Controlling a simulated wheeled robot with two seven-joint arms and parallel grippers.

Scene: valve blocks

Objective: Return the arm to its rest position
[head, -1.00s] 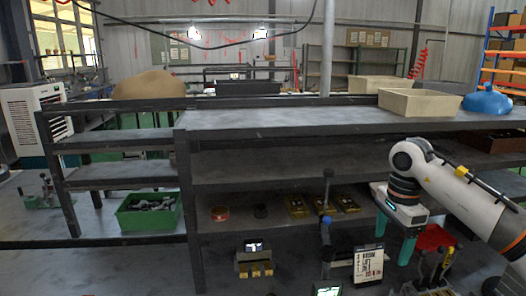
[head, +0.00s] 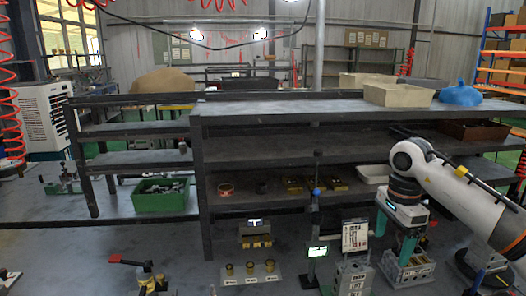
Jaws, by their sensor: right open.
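My right arm comes in from the right edge of the head view. Its gripper (head: 395,236) points down with two teal fingers spread apart. No object shows between the fingers. A grey block-like item (head: 408,270) shows just below the fingers in the picture; I cannot tell how far apart they are. Another grey block (head: 354,277) stands to its left. My left gripper is not in view.
A dark shelf unit (head: 300,112) spans the middle. A sign (head: 355,235) and small lit screen (head: 317,252) stand before it. Brass pieces (head: 250,268) sit on a pale plate. A red-handled valve (head: 130,262) is lower left, a green bin (head: 161,200) left.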

